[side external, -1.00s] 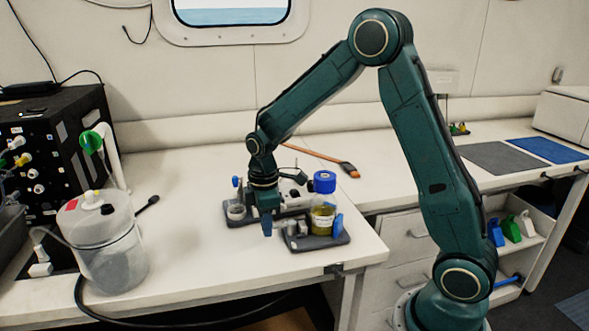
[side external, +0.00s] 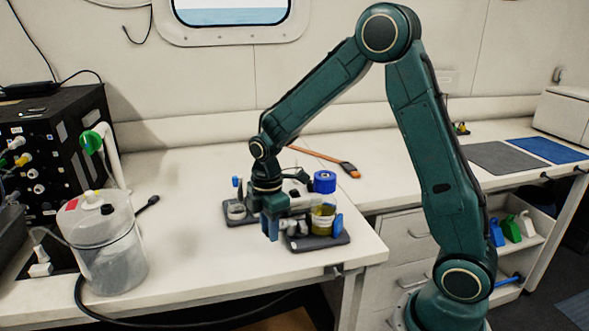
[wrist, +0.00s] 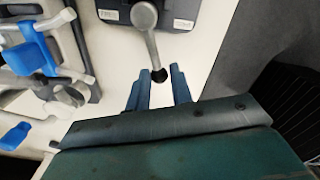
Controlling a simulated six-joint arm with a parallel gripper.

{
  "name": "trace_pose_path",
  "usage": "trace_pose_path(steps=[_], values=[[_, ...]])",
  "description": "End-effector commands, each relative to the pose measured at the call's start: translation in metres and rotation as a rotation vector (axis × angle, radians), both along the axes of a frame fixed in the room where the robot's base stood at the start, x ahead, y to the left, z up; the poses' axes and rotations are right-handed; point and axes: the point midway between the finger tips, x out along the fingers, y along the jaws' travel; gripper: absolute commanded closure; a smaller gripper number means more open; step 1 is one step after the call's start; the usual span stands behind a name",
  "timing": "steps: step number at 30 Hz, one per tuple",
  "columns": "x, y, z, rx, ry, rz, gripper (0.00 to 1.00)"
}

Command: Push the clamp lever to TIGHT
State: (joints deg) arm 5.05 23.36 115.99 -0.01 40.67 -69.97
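The clamp lever (wrist: 151,45) is a grey metal bar with a black knob at its end, shown in the wrist view. It runs from a round pivot on a dark base (wrist: 125,10) down toward my gripper. The base carries a white label on each side of the pivot, with text too small to read surely. My gripper (wrist: 160,78) has its two blue fingers apart, and the knob appears between their tips. Whether a finger touches it I cannot tell. In the side view my gripper (side external: 270,228) is low, by the equipment trays; I cannot make out the lever there.
A clear jug (side external: 112,250) stands to the left. An orange-handled brush (side external: 348,169) lies behind. The table front left of centre is clear.

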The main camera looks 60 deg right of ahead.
Motion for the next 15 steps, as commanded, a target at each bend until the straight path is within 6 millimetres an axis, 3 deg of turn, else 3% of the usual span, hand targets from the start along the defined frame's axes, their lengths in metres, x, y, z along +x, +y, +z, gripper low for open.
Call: trace_pose_path(steps=[15], values=[[-0.0052,0.0023,0.0002,0.0,0.0,0.088,0.78]])
